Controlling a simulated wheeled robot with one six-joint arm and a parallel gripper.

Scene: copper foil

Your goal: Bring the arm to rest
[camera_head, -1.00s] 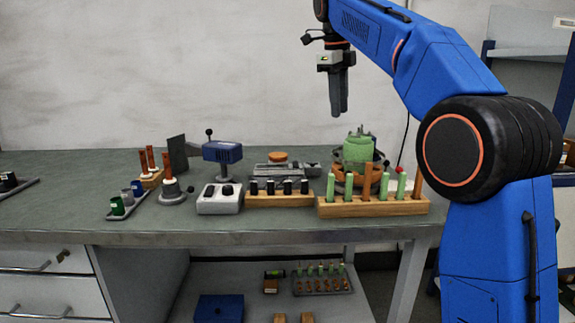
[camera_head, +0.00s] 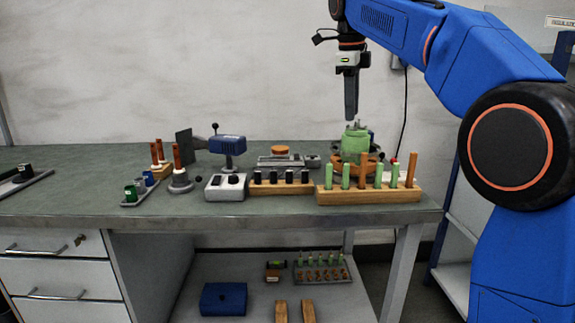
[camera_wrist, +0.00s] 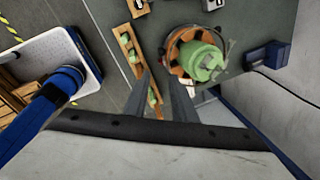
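My gripper (camera_head: 351,115) hangs from my blue arm, pointing down above the right part of the workbench (camera_head: 80,185). The head view shows the fingers edge-on, overlapping.
A wooden rack (camera_head: 325,194) with green and brown rods stands near the front edge. A blue box (camera_head: 223,298) sits on the lower shelf.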

